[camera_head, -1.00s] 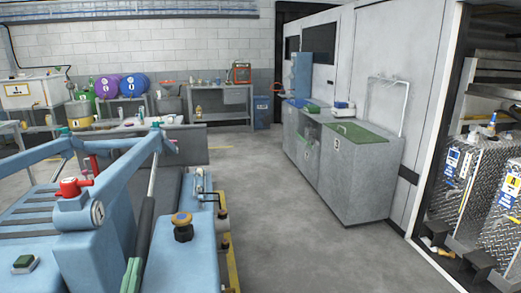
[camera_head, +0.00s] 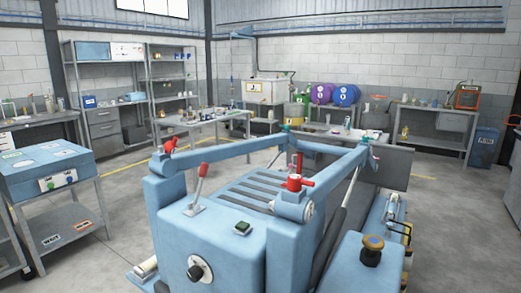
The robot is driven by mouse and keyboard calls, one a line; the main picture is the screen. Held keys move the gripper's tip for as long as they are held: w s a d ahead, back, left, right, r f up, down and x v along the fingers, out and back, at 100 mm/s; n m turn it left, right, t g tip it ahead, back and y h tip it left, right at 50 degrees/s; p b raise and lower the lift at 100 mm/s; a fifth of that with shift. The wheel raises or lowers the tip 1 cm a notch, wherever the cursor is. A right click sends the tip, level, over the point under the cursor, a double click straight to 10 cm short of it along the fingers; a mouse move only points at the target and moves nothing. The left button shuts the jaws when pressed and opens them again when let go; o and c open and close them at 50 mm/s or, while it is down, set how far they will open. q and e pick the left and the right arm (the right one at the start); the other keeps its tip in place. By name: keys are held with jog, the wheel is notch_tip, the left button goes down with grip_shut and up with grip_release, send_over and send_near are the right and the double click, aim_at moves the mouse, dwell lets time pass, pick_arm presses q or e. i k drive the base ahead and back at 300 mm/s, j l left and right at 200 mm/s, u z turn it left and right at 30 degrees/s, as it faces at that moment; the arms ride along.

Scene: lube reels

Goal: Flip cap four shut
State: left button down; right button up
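I cannot make out a cap marked four in this view. A white tank (camera_head: 265,93) with a yellow-framed label stands at the back, and the label looks like a 1. Purple (camera_head: 321,94) and blue (camera_head: 346,95) round reels or drums stand right of it, with a green one (camera_head: 302,101) beside them. Their markings are too small to read. Neither of my grippers is in view.
A large blue machine (camera_head: 235,258) with raised bars and red handles fills the foreground. A blue-topped cart (camera_head: 48,170) stands left. A bench (camera_head: 420,108) and blue bin (camera_head: 483,147) stand back right. Grey floor (camera_head: 115,262) is open between cart and machine.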

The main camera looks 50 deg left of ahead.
aim_at(170, 147)
jog(key=k+u, duration=0.2)
jog(key=u, duration=1.85)
